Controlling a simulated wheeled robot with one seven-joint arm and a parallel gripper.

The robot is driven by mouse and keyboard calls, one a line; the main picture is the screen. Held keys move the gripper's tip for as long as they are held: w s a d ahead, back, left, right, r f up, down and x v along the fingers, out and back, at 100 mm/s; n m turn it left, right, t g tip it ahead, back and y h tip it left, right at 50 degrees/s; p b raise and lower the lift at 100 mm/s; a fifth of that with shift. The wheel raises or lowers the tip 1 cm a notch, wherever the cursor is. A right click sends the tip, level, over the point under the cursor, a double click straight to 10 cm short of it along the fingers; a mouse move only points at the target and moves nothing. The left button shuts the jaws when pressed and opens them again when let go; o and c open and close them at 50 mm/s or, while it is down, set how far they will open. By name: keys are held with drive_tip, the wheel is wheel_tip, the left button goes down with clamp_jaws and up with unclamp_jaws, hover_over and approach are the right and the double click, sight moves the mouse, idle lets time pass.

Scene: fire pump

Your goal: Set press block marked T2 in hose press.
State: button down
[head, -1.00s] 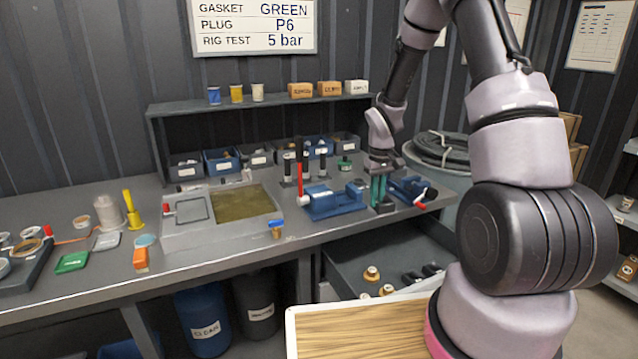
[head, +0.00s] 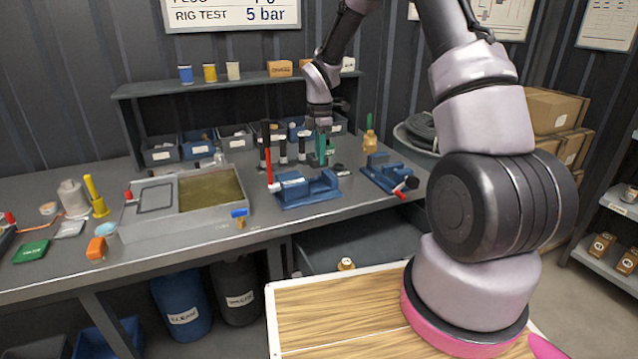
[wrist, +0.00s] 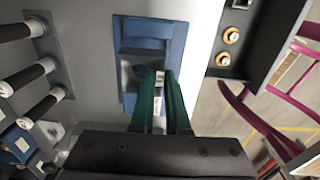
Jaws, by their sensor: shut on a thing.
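My gripper (head: 320,148) points down with green fingers shut on a dark block (head: 317,160), the press block. No T2 mark can be read on it. In the wrist view my gripper (wrist: 163,100) holds it, with a small white label showing between the fingers. A blue fixture with a tall red lever (head: 306,188), apparently the hose press, stands on the bench nearer the camera than my gripper. In the wrist view a blue fixture (wrist: 146,45) lies beyond the fingertips; I cannot tell whether the block touches it.
A second blue fixture (head: 388,174) with a red handle stands at right. Black posts (head: 282,150) stand left of my gripper. A grey wash tray (head: 185,200) is at left. Bins (head: 197,146) line the back. An open drawer (head: 360,240) projects below the bench front.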

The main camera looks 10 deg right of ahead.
wheel_tip(320, 180, down, 8)
drive_tip(key=shift+f, duration=0.1)
idle(0.4)
drive_tip(key=c, duration=0.9)
unclamp_jaws()
drive_tip(key=shift+f, duration=0.15)
drive_tip(key=shift+s+f, duration=0.1)
drive_tip(key=shift+s, duration=0.05)
